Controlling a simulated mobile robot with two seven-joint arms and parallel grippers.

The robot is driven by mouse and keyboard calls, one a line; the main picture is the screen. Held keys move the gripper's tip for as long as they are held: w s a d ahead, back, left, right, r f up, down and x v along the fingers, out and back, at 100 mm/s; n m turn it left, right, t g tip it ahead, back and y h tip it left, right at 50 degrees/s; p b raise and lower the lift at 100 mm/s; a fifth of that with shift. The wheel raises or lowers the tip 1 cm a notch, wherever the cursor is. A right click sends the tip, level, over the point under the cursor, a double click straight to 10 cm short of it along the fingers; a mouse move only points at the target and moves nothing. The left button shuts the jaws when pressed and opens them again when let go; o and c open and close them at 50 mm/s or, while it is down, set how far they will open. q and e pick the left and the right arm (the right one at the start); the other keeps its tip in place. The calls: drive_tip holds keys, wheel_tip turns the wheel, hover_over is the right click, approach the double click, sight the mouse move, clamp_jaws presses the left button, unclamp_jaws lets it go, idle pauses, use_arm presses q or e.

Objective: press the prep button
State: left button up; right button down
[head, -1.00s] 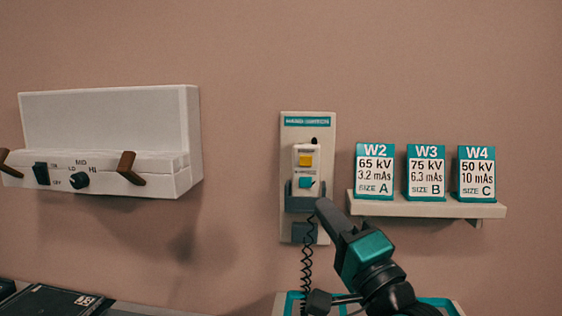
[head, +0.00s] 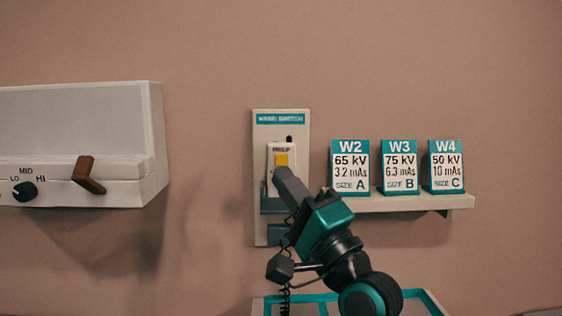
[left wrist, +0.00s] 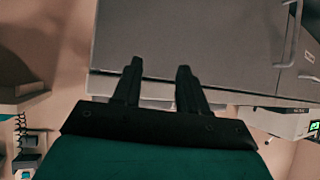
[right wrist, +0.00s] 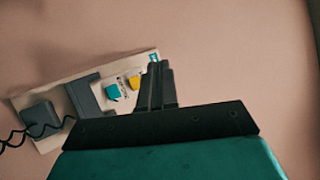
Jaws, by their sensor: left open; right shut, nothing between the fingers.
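The hand switch hangs in a cradle on a pale wall plate (head: 302,128). Its yellow button (head: 281,160), under a label that reads like PREP, shows just above my right gripper (head: 279,172) in the head view. In the right wrist view the yellow button (right wrist: 134,82) and a teal button (right wrist: 113,91) are left of the shut fingertips (right wrist: 159,66). My right fingers are closed and empty; the head view hides the teal button behind them. I cannot tell whether they touch the switch. My left gripper (left wrist: 158,70) is open and empty, away from the switch.
A shelf (head: 405,203) with cards W2, W3 and W4 is right of the plate. A white wall box (head: 130,130) with a knob and brown handle is at left. A coiled cord hangs below the switch. A grey cabinet (left wrist: 190,40) fills the left wrist view.

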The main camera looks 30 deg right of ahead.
sight(281, 160)
use_arm(q)
drive_tip(key=shift+w+d+f+b, duration=0.25)
drive_tip(key=shift+d+b, duration=0.15)
drive_tip(key=shift+b, duration=0.5)
use_arm(e)
drive_tip(key=w+d, duration=0.4)
drive_tip(key=w, duration=0.3)
drive_tip(key=shift+d, duration=0.2)
use_arm(q)
drive_tip(key=shift+f, duration=0.15)
use_arm(e)
drive_tip(key=shift+w, duration=0.15)
idle(0.7)
drive_tip(key=shift+w+d, duration=0.2)
drive_tip(key=shift+w, duration=0.1)
